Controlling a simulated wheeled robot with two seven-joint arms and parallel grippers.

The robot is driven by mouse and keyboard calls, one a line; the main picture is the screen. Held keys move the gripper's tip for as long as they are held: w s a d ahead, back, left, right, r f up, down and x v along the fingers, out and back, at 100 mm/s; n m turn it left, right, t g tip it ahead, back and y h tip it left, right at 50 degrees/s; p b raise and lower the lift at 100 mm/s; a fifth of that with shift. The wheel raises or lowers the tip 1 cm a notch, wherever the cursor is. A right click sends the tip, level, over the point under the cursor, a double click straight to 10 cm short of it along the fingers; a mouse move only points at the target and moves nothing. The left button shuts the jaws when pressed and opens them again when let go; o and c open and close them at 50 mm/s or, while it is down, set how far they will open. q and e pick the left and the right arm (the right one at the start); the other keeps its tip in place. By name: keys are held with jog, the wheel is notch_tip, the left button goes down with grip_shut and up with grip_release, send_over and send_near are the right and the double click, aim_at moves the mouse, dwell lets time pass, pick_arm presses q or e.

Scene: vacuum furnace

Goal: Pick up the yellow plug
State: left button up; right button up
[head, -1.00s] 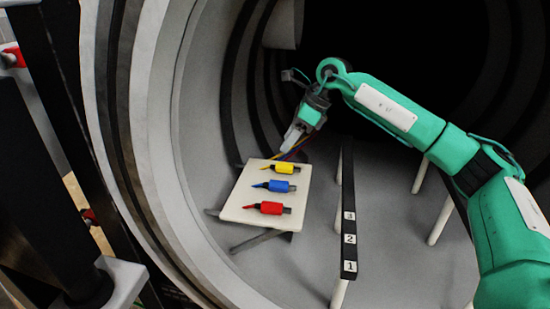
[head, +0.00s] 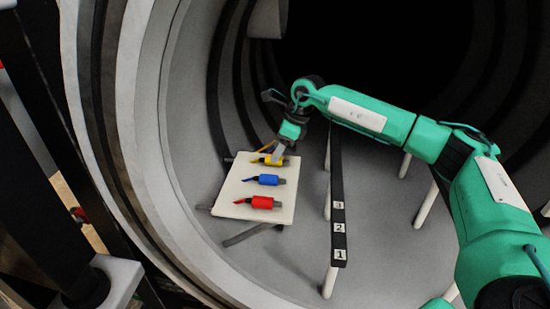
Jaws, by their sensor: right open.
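The yellow plug (head: 267,160) lies at the far edge of a white board (head: 235,190). My right gripper (head: 278,153) is at the yellow plug, its light fingers pointing down over the plug's right part and hiding some of it. The gripper is open. I cannot tell whether the fingers touch the plug. A blue plug (head: 267,180) and a red plug (head: 262,202) lie on the board in front of the yellow one. My left gripper is not in view.
A black bar (head: 337,205) with labels 1, 2 and 3 stands on white posts right of the board. The round furnace wall (head: 175,150) curves along the left. Other white posts (head: 425,205) stand further right, under my right arm.

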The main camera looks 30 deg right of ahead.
jog(key=shift+p+x, duration=0.45)
jog(key=shift+x, duration=0.7)
jog(key=shift+w+a+f, duration=0.1)
jog(key=shift+a+f, duration=0.1)
jog(key=shift+f, duration=0.3)
jog(key=c, duration=1.1)
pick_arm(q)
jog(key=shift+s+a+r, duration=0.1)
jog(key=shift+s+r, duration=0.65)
pick_arm(e)
jog(key=shift+r, duration=0.15)
